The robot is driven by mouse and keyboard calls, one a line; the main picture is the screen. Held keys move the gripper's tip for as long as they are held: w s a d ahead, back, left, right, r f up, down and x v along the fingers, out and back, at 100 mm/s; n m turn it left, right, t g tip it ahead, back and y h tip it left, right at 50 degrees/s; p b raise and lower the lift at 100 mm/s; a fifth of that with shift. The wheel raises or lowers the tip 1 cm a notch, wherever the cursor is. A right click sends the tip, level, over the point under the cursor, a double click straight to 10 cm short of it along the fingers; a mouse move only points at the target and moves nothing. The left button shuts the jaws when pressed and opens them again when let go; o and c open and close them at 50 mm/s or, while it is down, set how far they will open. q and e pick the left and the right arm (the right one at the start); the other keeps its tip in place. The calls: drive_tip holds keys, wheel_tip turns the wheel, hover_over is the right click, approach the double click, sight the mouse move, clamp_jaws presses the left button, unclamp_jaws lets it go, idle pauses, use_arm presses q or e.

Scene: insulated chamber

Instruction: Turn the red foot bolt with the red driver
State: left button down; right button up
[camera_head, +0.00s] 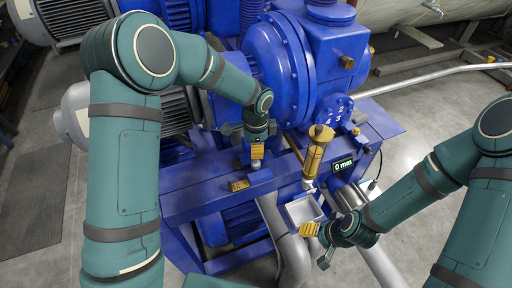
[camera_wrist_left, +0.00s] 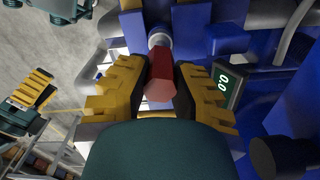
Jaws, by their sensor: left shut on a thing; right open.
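My left gripper (camera_head: 257,153) is low at the blue machine frame (camera_head: 190,203) in the head view. In the left wrist view its yellow-padded fingers are shut on a red six-sided piece (camera_wrist_left: 160,82), which looks like the red driver. A short grey metal end (camera_wrist_left: 159,40) shows beyond the red piece, against the blue frame. Whether it sits on the foot bolt cannot be told; no red bolt is clearly visible. My right gripper (camera_head: 318,232) is open and empty beside the small grey tray, and it also shows at the left of the left wrist view (camera_wrist_left: 30,90).
A brass cylinder (camera_head: 317,145) stands upright above the small grey tray (camera_head: 303,210). A blue numbered disc (camera_head: 336,111) and large blue pump housing (camera_head: 275,70) rise behind. Grey pipes run below the frame; open floor lies at the left.

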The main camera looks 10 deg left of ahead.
use_arm(q)
drive_tip(key=shift+r+p, duration=1.65)
drive_tip(key=shift+r, duration=0.9)
